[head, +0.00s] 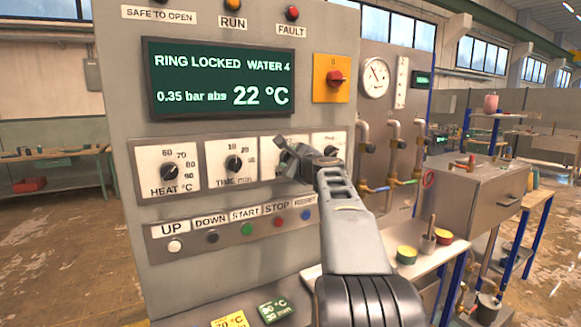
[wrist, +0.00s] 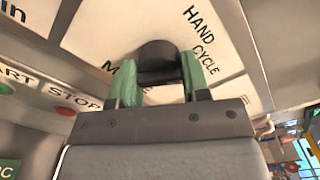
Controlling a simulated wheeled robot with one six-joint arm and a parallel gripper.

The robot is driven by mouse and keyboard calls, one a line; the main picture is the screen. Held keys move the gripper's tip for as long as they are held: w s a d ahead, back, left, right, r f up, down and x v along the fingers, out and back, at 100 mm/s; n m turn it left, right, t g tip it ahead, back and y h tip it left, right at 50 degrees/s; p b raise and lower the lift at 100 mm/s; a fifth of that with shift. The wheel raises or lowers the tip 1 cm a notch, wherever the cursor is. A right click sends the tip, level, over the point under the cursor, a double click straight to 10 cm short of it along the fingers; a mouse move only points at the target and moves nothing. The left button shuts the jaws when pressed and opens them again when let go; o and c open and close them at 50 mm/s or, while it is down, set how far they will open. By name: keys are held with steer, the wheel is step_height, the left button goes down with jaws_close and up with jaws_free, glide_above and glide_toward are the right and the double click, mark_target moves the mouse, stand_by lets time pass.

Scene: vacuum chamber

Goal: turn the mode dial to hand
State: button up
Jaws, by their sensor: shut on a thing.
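The mode dial is a black round knob (wrist: 158,58) on a pale label plate (wrist: 100,38) in the wrist view. HAND and CYCLE are printed to the right of the knob, and a partly covered word starting with M is below left. My gripper (wrist: 158,80) is shut on the knob, with a green pad on each side of it. In the head view my gripper (head: 290,158) is at the panel, right of the time dial (head: 234,163), and hides the mode dial. I cannot tell which label the dial points at.
The heat dial (head: 167,172) is at the left of the row, and another dial (head: 331,151) is just right of my gripper. A row of push buttons (head: 247,229) lies below. A red switch on a yellow plate (head: 333,95) is above right.

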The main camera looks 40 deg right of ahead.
steer(key=n+b, duration=0.3)
steer(key=n, duration=0.1)
steer(key=shift+f, duration=0.15)
steer(key=shift+n+b, duration=0.95)
steer(key=shift+n, duration=0.15)
steer(key=shift+r, duration=0.2)
steer(key=o, duration=0.9)
steer(key=s+b, duration=0.1)
steer(key=s, duration=0.3)
steer(key=s+a+b, duration=0.1)
steer(key=s, duration=0.4)
steer(key=s+a+b, duration=0.1)
steer(key=s+b, duration=0.1)
steer(key=s, duration=0.2)
steer(key=shift+s, duration=0.35)
